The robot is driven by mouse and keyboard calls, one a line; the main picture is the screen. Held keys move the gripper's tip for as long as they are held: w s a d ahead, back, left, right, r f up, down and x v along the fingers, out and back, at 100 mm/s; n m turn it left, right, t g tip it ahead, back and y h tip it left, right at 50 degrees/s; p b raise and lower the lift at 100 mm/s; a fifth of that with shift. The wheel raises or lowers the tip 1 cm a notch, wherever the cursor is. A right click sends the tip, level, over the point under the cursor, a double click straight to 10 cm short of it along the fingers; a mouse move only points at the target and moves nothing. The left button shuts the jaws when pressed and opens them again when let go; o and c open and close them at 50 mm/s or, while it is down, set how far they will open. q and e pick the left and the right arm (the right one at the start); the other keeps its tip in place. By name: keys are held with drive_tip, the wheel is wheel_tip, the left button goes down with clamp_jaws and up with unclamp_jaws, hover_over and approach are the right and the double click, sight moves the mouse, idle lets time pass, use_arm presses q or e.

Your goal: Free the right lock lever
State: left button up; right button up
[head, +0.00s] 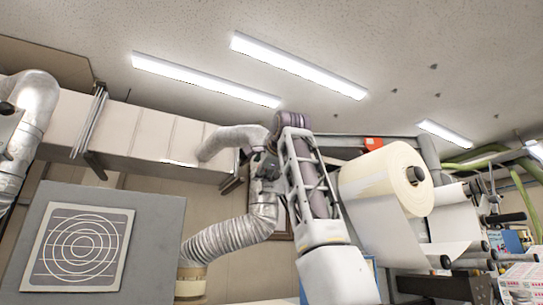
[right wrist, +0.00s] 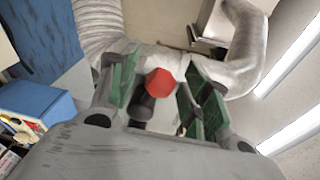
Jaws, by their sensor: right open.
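In the right wrist view, a red knob (right wrist: 160,82) shows between the two fingers of my right gripper (right wrist: 158,95). A dark, rounded piece (right wrist: 142,106) lies just below the knob. I cannot tell whether these belong to the lock lever. The green-padded fingers stand apart, one on each side of the knob, with no visible grip on it. In the head view my right arm rises from the bottom centre, and my right gripper (head: 265,165) is small and unclear against a silver duct. No lock lever can be made out there. My left gripper is not seen.
A flexible silver duct (head: 233,238) runs close to my right arm. A large white roll (head: 380,182) on the machine stands to its right. A grey panel with a circle pattern (head: 82,248) stands at lower left.

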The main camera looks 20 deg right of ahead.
drive_tip(key=s, duration=1.1)
drive_tip(key=shift+s+d+r, duration=0.3)
drive_tip(key=shift+d+r, duration=0.1)
drive_tip(key=shift+r, duration=0.05)
drive_tip(key=o, duration=0.4)
drive_tip(key=shift+o, duration=0.2)
drive_tip(key=shift+a, duration=0.1)
drive_tip(key=shift+w, duration=0.1)
